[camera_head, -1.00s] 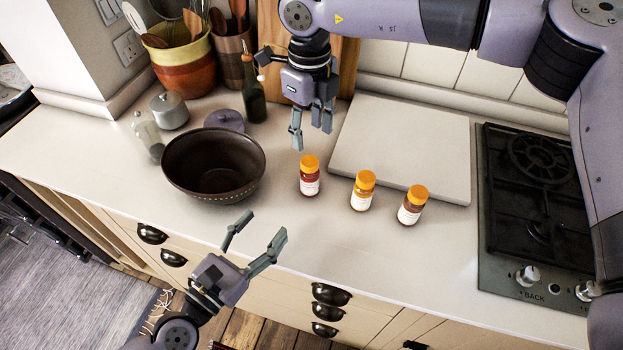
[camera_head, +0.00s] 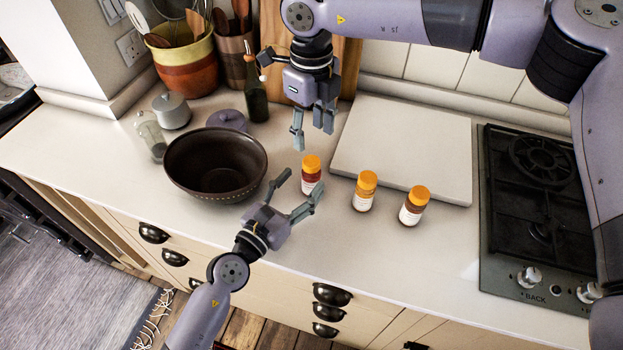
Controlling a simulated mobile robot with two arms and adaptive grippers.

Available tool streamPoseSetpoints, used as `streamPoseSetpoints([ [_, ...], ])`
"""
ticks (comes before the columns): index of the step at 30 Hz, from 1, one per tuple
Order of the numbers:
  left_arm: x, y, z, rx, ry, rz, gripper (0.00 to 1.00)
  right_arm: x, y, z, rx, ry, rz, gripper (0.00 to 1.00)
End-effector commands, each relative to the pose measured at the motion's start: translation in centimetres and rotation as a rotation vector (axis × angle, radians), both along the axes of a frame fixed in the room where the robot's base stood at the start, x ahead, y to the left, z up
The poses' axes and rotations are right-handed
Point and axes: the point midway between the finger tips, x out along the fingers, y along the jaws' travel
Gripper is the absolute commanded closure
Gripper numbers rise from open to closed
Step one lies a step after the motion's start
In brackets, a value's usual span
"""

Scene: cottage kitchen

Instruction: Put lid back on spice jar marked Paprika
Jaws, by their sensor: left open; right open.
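Three spice jars with orange lids and white labels stand upright on the counter: a left jar (camera_head: 311,170) with dark red contents, a middle jar (camera_head: 364,191) and a right jar (camera_head: 413,206). All three lids appear to be on. The label words are too small to read, so I cannot tell which is Paprika. My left gripper (camera_head: 298,188) is open, at the front of the left jar, its fingers either side of the jar's near side; one finger overlaps the jar's lower right. My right gripper (camera_head: 312,133) is open and empty, above and just behind the left jar.
A dark brown bowl (camera_head: 215,193) stands close left of the left jar. A white board (camera_head: 400,145) lies behind the jars. A gas hob (camera_head: 535,240) is at the right. A bottle (camera_head: 255,98), a grey pot (camera_head: 171,110) and utensil holders (camera_head: 187,68) stand at the back left.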

Motion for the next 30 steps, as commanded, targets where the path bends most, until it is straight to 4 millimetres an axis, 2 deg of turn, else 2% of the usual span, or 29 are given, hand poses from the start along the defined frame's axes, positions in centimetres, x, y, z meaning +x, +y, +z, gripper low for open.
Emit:
streamPoseSetpoints([
  [3, 1.8, -1.2, 0.1, -0.002, 0.000, -0.001, 0.42, 0.0, 0.0, 0.0, 0.000, 0.000, 0.000, 0.52],
  [9, 3.6, -2.3, 0.0, -0.001, 0.001, -0.001, 0.42, 0.0, 0.0, 0.0, 0.000, 0.000, 0.000, 0.52],
  [21, 4.0, -2.7, 0.0, 0.001, 0.001, -0.001, 0.42, 0.0, 0.0, 0.0, 0.000, 0.000, 0.000, 0.52],
  [30, 4.0, -2.6, 0.0, 0.001, 0.001, -0.001, 0.61, 0.0, 0.0, 0.0, 0.000, 0.000, 0.000, 0.52],
])
